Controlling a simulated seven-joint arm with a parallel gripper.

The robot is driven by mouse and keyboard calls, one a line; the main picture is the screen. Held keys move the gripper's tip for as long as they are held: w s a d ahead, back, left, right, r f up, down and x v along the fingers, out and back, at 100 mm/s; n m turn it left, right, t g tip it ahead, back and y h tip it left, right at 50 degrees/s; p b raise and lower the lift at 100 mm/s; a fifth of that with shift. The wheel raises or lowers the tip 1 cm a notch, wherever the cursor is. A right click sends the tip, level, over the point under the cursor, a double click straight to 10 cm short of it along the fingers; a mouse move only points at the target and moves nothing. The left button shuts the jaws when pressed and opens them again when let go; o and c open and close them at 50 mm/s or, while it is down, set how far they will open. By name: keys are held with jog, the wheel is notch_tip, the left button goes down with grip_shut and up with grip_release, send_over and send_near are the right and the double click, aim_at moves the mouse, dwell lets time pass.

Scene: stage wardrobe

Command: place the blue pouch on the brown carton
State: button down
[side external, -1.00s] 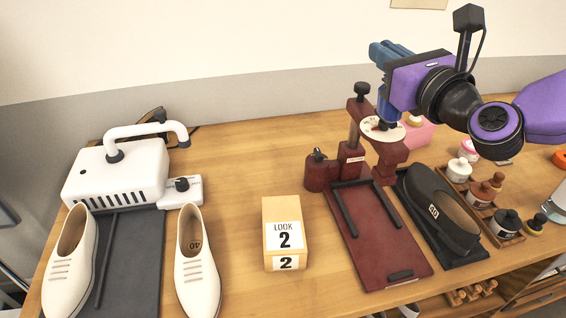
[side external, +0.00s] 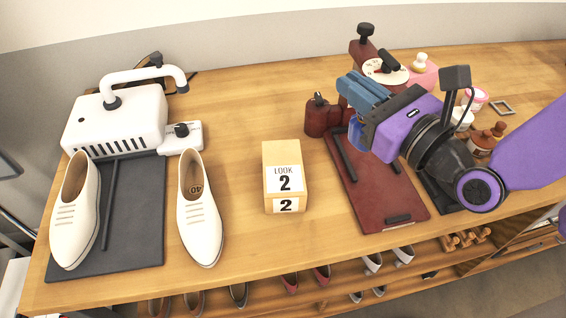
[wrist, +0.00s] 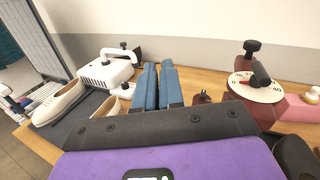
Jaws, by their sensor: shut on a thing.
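The brown carton (side external: 281,153), a small tan box with a "LOOK 2" label, stands upright on the table, its top bare. My gripper (side external: 352,92) has blue-grey fingers and is above the dark red stand, to the right of the carton and higher. It is shut on the blue pouch (side external: 357,132), a darker blue piece just below the fingers and mostly hidden by my gripper. In the wrist view my fingers (wrist: 158,70) are close together, and I cannot make out the pouch there.
A white shoe (side external: 198,215) stands left of the carton, with another on a dark mat (side external: 134,220) near the white machine (side external: 115,122). The dark red stand (side external: 385,195), with a dial (side external: 400,73), is to the right. Bare table surrounds the carton.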

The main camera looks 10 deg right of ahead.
jog(key=shift+f, duration=0.6)
jog(key=shift+m, duration=0.5)
jog(key=shift+w+a+f, duration=1.6)
jog(key=shift+w+f, duration=0.05)
jog(key=shift+f, duration=0.5)
jog(key=shift+w+a+f, duration=1.6)
jog(key=shift+w+f, duration=0.05)
jog(key=shift+f, duration=0.55)
jog(key=shift+w+a+f, duration=1.6)
jog(key=shift+w+f, duration=0.05)
jog(key=shift+f, duration=0.5)
jog(key=shift+f, duration=0.1)
jog(key=c, duration=1.3)
grip_release()
jog(key=shift+o, duration=0.2)
